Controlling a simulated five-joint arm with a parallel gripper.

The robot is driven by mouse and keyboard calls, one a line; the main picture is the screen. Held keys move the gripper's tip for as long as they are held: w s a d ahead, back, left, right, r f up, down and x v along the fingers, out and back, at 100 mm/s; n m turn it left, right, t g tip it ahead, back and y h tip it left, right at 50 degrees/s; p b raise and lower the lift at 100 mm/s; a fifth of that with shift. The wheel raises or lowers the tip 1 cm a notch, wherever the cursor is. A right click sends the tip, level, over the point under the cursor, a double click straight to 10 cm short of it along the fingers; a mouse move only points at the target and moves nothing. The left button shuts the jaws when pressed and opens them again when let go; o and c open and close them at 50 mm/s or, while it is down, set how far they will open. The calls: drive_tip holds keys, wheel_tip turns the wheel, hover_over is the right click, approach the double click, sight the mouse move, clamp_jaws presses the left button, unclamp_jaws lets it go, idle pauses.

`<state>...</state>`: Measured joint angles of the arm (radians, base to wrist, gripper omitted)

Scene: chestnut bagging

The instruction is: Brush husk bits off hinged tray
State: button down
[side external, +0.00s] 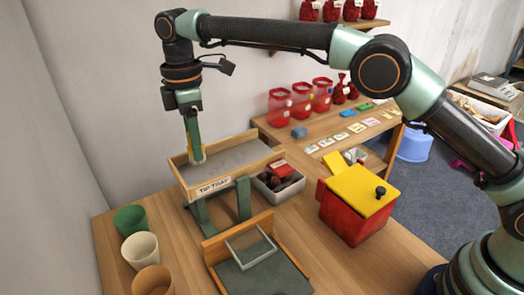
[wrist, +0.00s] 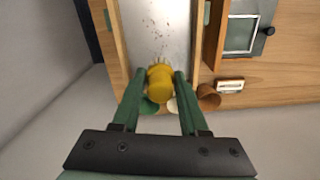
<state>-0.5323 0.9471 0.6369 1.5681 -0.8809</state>
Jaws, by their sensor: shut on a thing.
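The hinged tray (side external: 226,179), wooden-walled with a grey floor and a "TIP TRAY" label, stands on green supports. In the wrist view, dark husk bits are scattered on its pale floor (wrist: 137,30); they are too small to make out in the side view. My gripper (side external: 195,149) points down over the tray's left end. In the wrist view my gripper (wrist: 158,80) is shut on a yellow brush (wrist: 160,88), whose pale bristles show at its far edge. Whether the bristles touch the floor is unclear.
Green (side external: 131,220), cream (side external: 140,250) and tan (side external: 153,281) cups stand at the table's left. A wooden tray with a frame (side external: 248,248) is in front; a red box with yellow lid (side external: 355,215) stands right.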

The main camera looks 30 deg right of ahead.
drive_tip(key=shift+f, duration=0.85)
drive_tip(key=shift+d+f, duration=0.3)
drive_tip(key=shift+f, duration=0.3)
drive_tip(key=shift+d+f, duration=0.3)
drive_tip(key=shift+f, duration=0.3)
drive_tip(key=shift+d, duration=3.45)
drive_tip(key=shift+a, duration=4.15)
drive_tip(key=shift+d+r, duration=0.1)
drive_tip(key=shift+r, duration=3.9)
drive_tip(key=shift+f, duration=0.1)
